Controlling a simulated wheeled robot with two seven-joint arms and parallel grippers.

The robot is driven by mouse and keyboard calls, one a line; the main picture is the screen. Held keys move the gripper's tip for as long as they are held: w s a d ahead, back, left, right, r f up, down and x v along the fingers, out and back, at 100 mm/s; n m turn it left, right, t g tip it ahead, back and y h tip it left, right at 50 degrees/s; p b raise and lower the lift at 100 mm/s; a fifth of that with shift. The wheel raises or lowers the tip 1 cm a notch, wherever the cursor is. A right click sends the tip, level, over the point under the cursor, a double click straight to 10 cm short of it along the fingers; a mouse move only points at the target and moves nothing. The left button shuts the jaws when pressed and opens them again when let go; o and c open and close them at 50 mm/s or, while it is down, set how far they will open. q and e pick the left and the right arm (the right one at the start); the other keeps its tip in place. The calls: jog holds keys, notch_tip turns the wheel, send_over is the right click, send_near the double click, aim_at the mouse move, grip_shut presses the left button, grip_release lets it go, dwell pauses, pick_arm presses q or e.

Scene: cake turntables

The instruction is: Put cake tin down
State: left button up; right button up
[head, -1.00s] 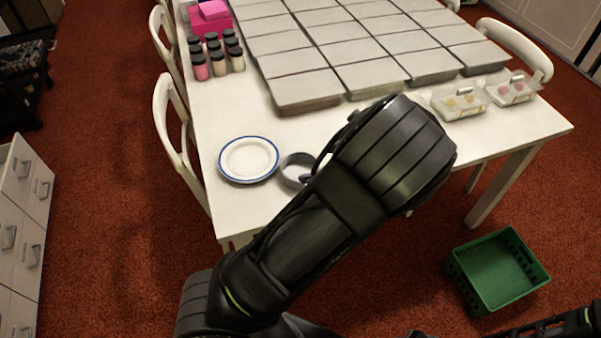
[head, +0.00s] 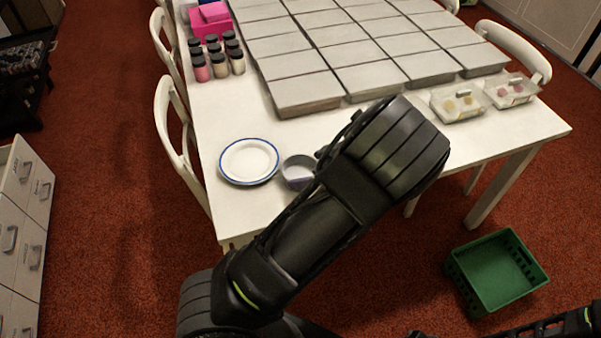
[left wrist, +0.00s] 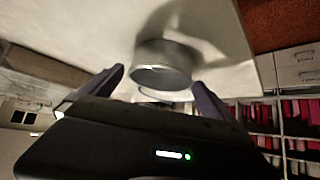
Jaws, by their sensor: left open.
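The cake tin (head: 298,171), a round grey metal tin, stands on the near left part of the white table, just right of a blue-rimmed white plate (head: 249,161). In the left wrist view the tin (left wrist: 162,66) is just ahead of my left gripper (left wrist: 158,77), whose two fingers are spread apart with a gap to either side of the tin. In the head view my left arm hides most of that gripper; a dark part of it shows beside the tin's right rim. My right gripper does not show.
The white table (head: 220,110) carries several grey trays (head: 300,92), jars (head: 217,60), a pink box (head: 210,18) and clear packs (head: 460,103). A green crate (head: 497,270) is on the floor at right. A chair (head: 175,140) is at the table's left side.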

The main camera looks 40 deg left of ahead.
aim_at(292, 172)
pick_arm(q)
jog(key=x, duration=0.3)
jog(key=shift+a+f, duration=0.15)
jog(key=shift+s, duration=0.1)
jog(key=shift+c, duration=0.6)
jog(key=c, duration=1.2)
notch_tip(292, 172, up, 10)
jog(key=shift+r, duration=0.1)
jog(key=shift+c, duration=0.2)
